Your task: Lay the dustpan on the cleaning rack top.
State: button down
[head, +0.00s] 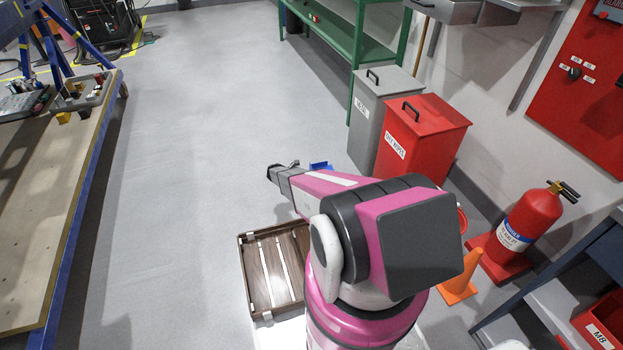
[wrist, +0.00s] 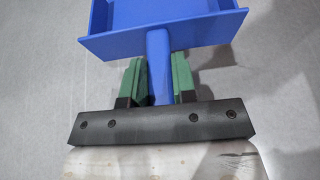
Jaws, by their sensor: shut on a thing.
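The blue dustpan (wrist: 205,25) fills the top of the wrist view, its pan beyond my fingers and partly cut off by the frame. My gripper (wrist: 157,80) is shut on its handle, with a green finger pad on each side. In the head view only a small blue piece of the dustpan (head: 320,166) shows beside my arm, and my fingers are hidden. A low brown slatted top with a light-cornered frame (head: 255,278) lies below my arm. It may be the cleaning rack top; no label shows. My arm hides its right part.
A red bin (head: 425,140) and a grey bin (head: 380,105) stand beyond my arm on the right. An orange cone (head: 460,280) and a fire extinguisher (head: 530,220) are at right. A workbench (head: 60,200) lines the left. The floor between is clear.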

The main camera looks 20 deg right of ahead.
jog(key=shift+v, duration=0.75)
